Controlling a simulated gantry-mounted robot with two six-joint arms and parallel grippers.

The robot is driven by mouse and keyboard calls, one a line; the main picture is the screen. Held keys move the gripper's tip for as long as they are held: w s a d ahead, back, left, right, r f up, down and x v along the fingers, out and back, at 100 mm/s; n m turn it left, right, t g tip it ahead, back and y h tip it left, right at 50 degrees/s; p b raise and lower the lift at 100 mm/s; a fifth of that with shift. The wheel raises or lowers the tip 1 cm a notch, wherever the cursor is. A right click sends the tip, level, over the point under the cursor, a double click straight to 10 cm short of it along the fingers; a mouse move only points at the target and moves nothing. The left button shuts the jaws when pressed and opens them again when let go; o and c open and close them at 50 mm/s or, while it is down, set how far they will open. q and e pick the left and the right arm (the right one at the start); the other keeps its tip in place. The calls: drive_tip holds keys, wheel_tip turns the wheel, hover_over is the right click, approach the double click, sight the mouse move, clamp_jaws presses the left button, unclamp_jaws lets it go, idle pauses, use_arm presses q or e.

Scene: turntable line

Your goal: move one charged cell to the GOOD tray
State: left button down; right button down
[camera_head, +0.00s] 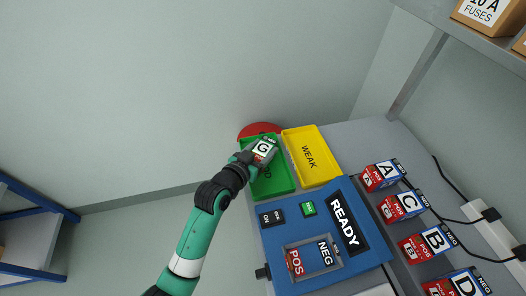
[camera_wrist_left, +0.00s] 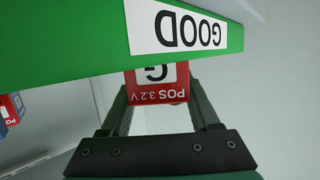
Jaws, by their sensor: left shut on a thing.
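My left gripper (camera_head: 255,158) is shut on the cell marked G (camera_head: 264,149), above the green tray (camera_head: 277,186) in the head view. The tray's lettering there is mostly covered by my gripper. In the left wrist view, the cell (camera_wrist_left: 158,88) sits between the two fingers (camera_wrist_left: 158,97), its red POS 3.2 V end showing. The upper part of the cell in that picture is hidden behind the green tray wall (camera_wrist_left: 80,45) with its GOOD label. I cannot tell whether the cell touches the tray floor. My right gripper is not in view.
A yellow WEAK tray (camera_head: 318,172) stands right of the green one. A blue tester (camera_head: 285,268) reads READY and its POS/NEG bay looks empty. Cells A (camera_head: 383,173), C (camera_head: 403,205), B (camera_head: 428,240) and D (camera_head: 460,284) line the right. A red disc (camera_head: 258,129) lies behind.

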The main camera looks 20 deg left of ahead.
use_arm(q)
drive_tip(key=shift+w+r, duration=0.1)
drive_tip(key=shift+c, duration=0.6)
unclamp_jaws()
drive_tip(key=shift+r, duration=0.15)
drive_tip(key=p+v, duration=0.5)
drive_tip(key=v, duration=0.6)
drive_tip(key=shift+s+a, duration=0.1)
drive_tip(key=shift+s, duration=0.45)
